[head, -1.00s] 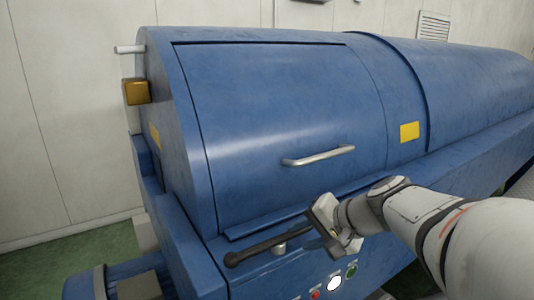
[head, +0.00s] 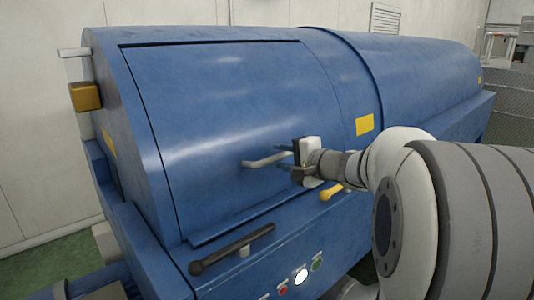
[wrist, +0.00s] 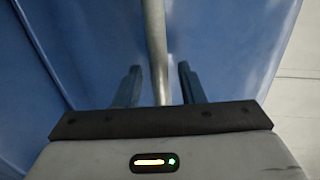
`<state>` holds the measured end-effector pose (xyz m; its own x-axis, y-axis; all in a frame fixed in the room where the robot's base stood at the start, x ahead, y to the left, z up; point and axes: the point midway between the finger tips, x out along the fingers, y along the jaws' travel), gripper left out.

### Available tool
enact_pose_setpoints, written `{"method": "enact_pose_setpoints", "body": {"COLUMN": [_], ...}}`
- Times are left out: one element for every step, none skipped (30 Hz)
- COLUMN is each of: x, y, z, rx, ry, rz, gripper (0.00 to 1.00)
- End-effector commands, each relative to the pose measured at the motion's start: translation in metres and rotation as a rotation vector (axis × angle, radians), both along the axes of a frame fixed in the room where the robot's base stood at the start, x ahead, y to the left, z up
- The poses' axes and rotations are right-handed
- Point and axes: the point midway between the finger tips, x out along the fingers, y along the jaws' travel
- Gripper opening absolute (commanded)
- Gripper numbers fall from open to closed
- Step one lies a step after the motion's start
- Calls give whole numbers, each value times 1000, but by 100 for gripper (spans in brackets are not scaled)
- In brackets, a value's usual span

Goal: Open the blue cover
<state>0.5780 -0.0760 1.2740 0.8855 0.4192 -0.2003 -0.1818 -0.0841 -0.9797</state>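The blue cover (head: 220,110) is a curved panel on the large blue machine and lies shut in its frame. Its pale metal bar handle (head: 258,162) is near the cover's lower right part. My gripper (head: 283,158) is at the right end of this handle. In the wrist view, the handle (wrist: 155,40) runs between the two dark fingers of my gripper (wrist: 160,70), with a visible gap on each side. The gripper is open around the bar and not closed on it.
A black lever (head: 232,249) lies along the machine's front below the cover, with a small yellow handle (head: 334,192) to its right. Lit buttons (head: 301,276) sit on the lower panel. A yellow block (head: 85,97) sticks out at the left end.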

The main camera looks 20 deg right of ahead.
Motion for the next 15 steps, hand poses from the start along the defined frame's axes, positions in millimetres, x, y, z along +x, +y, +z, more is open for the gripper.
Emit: {"method": "enact_pose_setpoints", "body": {"x": [5,8,10,12,13,14,14,14,14,14,14,14,14,14,14], "y": [3,4,6,6,7,7,7,7,7,7,7,7,7,7,7], "z": [0,-1,-2,-2,-3,-3,-3,-3,-3,-3,-4,-4,-4,-4,-4], "rx": [-1,-1,-1,0,0,0,-1,-1,-1,-1,-1,-1,-1,-1,-1], "ry": [1,1,1,1,1,1,0,0,0,0,0,0,0,0,0], "rz": [2,2,2,2,1,1,0,0,0,0,0,0,0,0,0], "gripper": [36,36,36,36,36,36,36,36,36,36,36,36,36,34,31]}}
